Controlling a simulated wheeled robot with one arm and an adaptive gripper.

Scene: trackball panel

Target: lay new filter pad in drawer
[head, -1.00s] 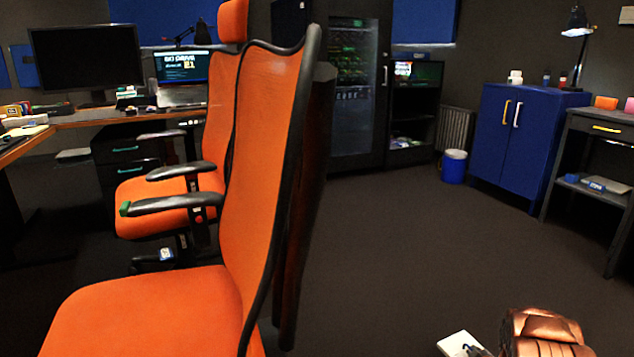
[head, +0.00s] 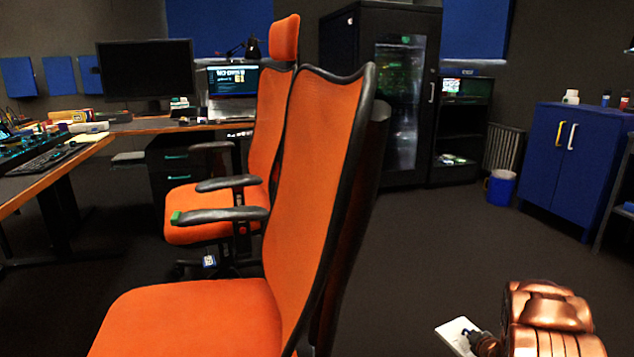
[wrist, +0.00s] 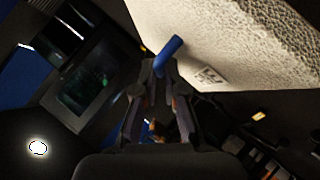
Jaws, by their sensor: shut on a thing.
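A white, rough-textured pad, the filter pad (wrist: 235,40), fills the top right of the wrist view, with a blue tab (wrist: 170,50) at its edge. My gripper (wrist: 158,75) is shut on this tab. In the head view the pad (head: 455,332) is a small white slab at the bottom right, held by my dark gripper (head: 484,344), which is partly hidden by my copper-coloured arm. It hangs above the dark floor. A black drawer unit (head: 180,190) with teal handles stands under the desk. Its drawers look shut; I cannot tell whether one is the task's drawer.
Two orange chairs (head: 310,170) stand in front of the desk (head: 140,125) and partly block it. A blue cabinet (head: 570,165), a blue-and-white bin (head: 500,187) and a dark glass-door cabinet (head: 360,90) stand at the back. The floor right of the chairs is clear.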

